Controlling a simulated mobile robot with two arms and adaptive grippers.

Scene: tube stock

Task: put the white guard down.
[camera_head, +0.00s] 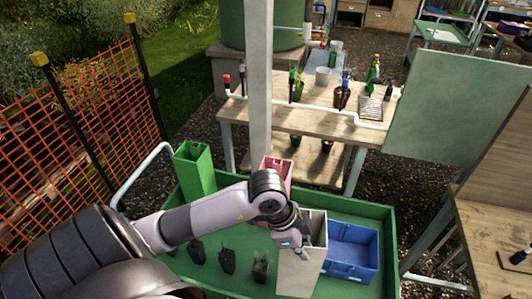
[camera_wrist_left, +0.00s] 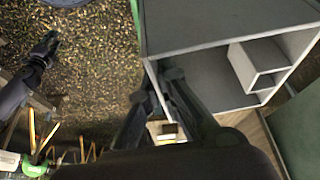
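The white guard (camera_head: 298,272) is a tall, pale, open-topped square tube over the green tray (camera_head: 220,285), left of the blue box. My left gripper (camera_head: 290,240) is at its upper left edge. In the left wrist view, the left gripper's fingers (camera_wrist_left: 160,82) close together on one wall of a large grey-white open tube (camera_wrist_left: 225,28), which looks like the guard. The guard's lower end is near the frame edge, so I cannot tell whether it touches the tray floor. A dark gripper, apparently my right (camera_wrist_left: 46,48), shows in the wrist view; its finger opening is unclear.
A green guard (camera_head: 194,172) and a pink guard (camera_head: 277,170) stand at the tray's back. Several black plant pots (camera_head: 227,262) stand left of the white guard, and a blue box (camera_head: 350,255) is to its right. A wooden bench (camera_head: 315,119) is behind; an orange fence (camera_head: 70,130) is left.

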